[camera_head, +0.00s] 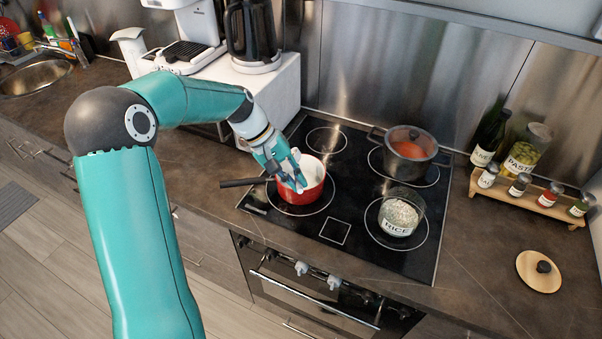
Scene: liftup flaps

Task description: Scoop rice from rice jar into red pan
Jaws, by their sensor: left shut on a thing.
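The red pan (302,193) stands on the left front part of the black cooktop, its dark handle pointing left. The rice jar (401,213), a clear open glass labelled RICE with white rice inside, stands on the right front burner. My left gripper (292,180) is over the red pan, its fingers at the pan's opening. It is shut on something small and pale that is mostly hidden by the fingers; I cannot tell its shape. The inside of the pan is partly covered by the gripper. My right gripper is not in view.
A dark pot (409,154) with orange-red contents stands behind the rice jar. A spice rack (530,196) with bottles is at the right. A round wooden lid (539,271) lies on the counter. A coffee machine (184,40) and black kettle (251,38) stand at the back left.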

